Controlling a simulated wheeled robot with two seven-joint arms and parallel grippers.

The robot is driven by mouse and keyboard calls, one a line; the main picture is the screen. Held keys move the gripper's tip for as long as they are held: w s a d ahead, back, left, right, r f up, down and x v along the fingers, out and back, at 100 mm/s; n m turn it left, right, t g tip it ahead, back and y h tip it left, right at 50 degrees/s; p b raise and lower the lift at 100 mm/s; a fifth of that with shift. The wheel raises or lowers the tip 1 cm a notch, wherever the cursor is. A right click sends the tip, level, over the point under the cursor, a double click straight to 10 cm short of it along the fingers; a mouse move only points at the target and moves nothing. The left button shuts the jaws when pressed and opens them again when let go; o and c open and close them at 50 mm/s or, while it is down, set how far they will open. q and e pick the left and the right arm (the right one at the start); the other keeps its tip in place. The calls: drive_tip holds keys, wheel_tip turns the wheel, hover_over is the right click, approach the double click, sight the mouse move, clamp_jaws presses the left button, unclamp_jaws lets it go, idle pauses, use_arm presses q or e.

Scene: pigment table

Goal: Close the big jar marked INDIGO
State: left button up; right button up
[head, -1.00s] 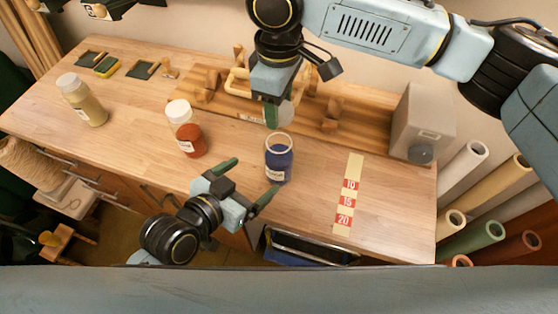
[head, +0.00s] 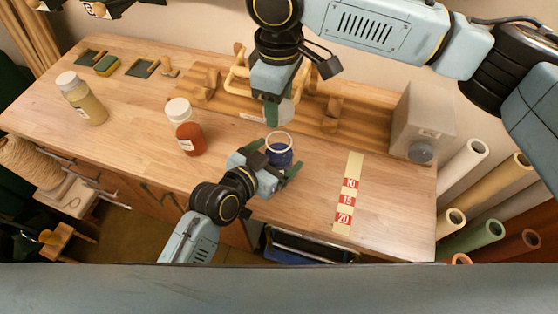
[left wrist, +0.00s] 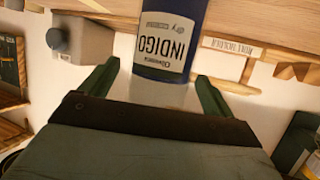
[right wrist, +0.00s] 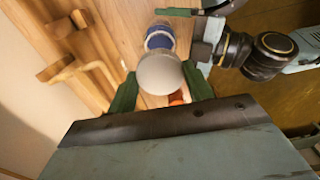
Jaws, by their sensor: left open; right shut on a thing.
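The big INDIGO jar (head: 279,156), clear with deep blue pigment inside, stands upright and uncovered near the table's front edge. Its label shows upside down in the left wrist view (left wrist: 165,42). My left gripper (head: 275,160) is open, with its fingers on either side of the jar; I cannot tell whether they touch it. My right gripper (head: 275,112) points down above and behind the jar. It is shut on a round white lid (right wrist: 160,73), held apart from the jar's mouth. The lid is partly hidden by a finger in the head view.
An orange-red jar with a white lid (head: 187,128) and a yellowish jar (head: 83,98) stand to the left. A wooden rack (head: 205,82) runs behind, with a grey box (head: 420,120) at the right. A numbered strip (head: 347,195) lies right of the INDIGO jar, with bare table around it.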

use_arm(q)
drive_tip(key=shift+x, duration=1.05)
drive_tip(key=shift+c, duration=0.3)
drive_tip(key=c, duration=1.4)
use_arm(e)
hover_over(279, 129)
drive_tip(key=s, duration=0.2)
drive_tip(key=shift+s+f, duration=0.1)
drive_tip(key=shift+f, duration=2.4)
drive_tip(key=shift+f, duration=0.9)
drive_tip(key=shift+f, duration=0.4)
